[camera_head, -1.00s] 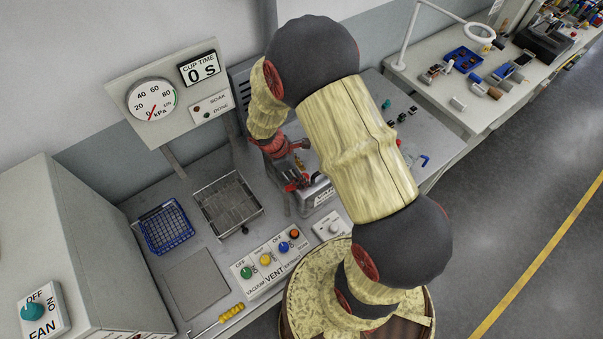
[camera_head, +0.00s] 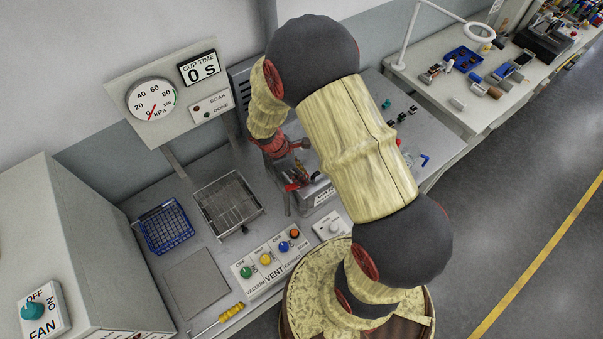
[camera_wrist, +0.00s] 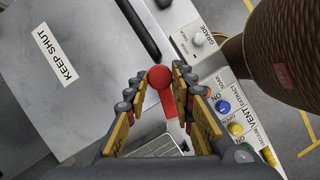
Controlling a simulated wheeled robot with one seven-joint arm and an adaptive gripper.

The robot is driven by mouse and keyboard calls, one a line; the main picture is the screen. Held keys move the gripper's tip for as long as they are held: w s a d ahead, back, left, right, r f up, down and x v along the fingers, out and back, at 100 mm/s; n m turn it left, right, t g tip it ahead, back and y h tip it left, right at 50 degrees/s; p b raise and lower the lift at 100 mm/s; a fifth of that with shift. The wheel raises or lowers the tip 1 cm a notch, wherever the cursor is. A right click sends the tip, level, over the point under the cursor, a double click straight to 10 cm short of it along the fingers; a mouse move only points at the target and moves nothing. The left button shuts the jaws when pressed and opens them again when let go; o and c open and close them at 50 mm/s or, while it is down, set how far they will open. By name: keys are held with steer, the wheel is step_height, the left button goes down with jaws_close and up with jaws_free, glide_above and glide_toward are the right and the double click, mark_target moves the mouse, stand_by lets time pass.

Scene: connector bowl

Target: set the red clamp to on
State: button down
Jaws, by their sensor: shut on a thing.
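The red clamp (camera_wrist: 161,78) shows in the wrist view as a round red knob on a short red handle, between the two fingers. My gripper (camera_wrist: 160,73) is shut on the clamp's handle, with a finger on each side of the knob. In the head view the clamp (camera_head: 291,187) is a small red patch at the front of the grey machine, partly hidden by my gripper and arm. Its on and off marks cannot be read in either view.
A grey lid marked KEEP SHUT (camera_wrist: 62,55) lies left of the gripper in the wrist view. The switch panel (camera_head: 272,262) with coloured knobs stands in front of the machine. A wire tray (camera_head: 228,204) and a blue basket (camera_head: 166,228) stand to the left.

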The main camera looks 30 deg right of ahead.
stand_by(0.4)
steer(key=shift+w+n+t, duration=0.3)
steer(key=shift+w+n, duration=0.15)
steer(key=shift+n, duration=0.35)
steer(key=shift+w+n+t, duration=0.3)
steer(key=shift+w+n, duration=0.1)
steer(key=shift+n, duration=0.4)
steer(key=c, duration=1.5)
jaws_free()
steer(key=v, duration=1.2)
steer(key=shift+a, duration=0.15)
steer(key=shift+f, duration=0.1)
